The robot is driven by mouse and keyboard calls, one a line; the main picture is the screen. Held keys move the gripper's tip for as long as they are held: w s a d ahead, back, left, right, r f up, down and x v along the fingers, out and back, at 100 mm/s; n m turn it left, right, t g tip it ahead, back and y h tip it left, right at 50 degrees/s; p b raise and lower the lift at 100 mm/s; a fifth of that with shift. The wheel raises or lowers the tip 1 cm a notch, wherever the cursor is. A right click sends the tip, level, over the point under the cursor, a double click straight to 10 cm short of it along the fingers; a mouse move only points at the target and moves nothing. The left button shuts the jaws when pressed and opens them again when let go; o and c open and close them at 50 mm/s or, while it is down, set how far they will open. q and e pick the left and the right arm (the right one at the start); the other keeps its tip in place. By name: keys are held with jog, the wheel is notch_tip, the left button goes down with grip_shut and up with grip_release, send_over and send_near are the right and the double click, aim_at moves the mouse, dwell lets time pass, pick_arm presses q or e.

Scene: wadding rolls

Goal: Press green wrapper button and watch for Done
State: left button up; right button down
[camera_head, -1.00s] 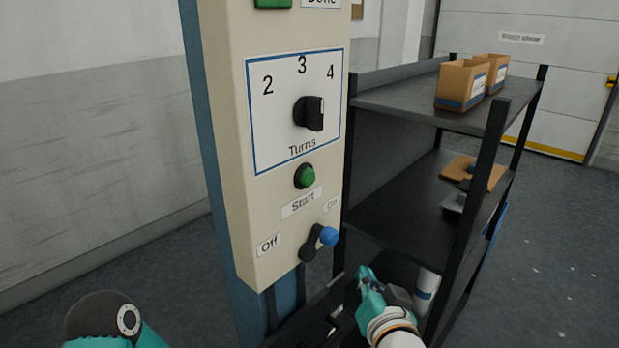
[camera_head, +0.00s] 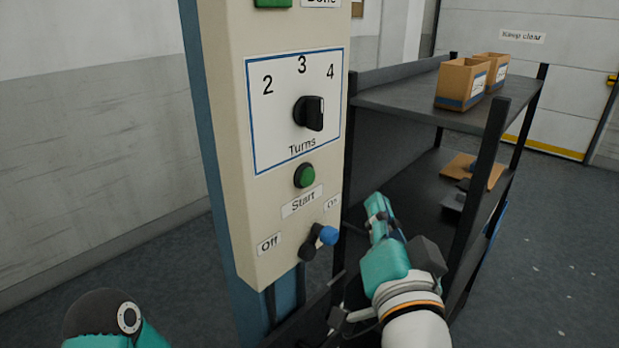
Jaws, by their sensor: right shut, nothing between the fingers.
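The green Start button (camera_head: 305,175) sits on the cream control panel (camera_head: 225,100), above its "Start" label (camera_head: 302,202). At the panel's top edge, a green block (camera_head: 273,3) shows beside the "Done" label (camera_head: 320,3); both are cut off by the frame. My right gripper (camera_head: 375,203) is shut and empty, to the right of the panel and a little lower than the button, apart from it in the picture. My left arm shows at the lower left, but its gripper fingers are not visible.
A black turns knob (camera_head: 309,113) points towards 4. A lever with a blue knob (camera_head: 329,235) leans towards "On". A dark shelf rack (camera_head: 420,100) with cardboard boxes (camera_head: 463,83) stands right of the panel. Open floor lies at the far right.

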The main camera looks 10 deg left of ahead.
aim_at(307, 177)
jog(key=w+a+p, duration=0.1)
jog(key=w+a, duration=0.4)
jog(key=a, duration=0.2)
dwell(0.3)
jog(key=shift+w+a, duration=0.15)
dwell(1.3)
jog(key=shift+w+a, duration=0.1)
jog(key=shift+a, duration=0.1)
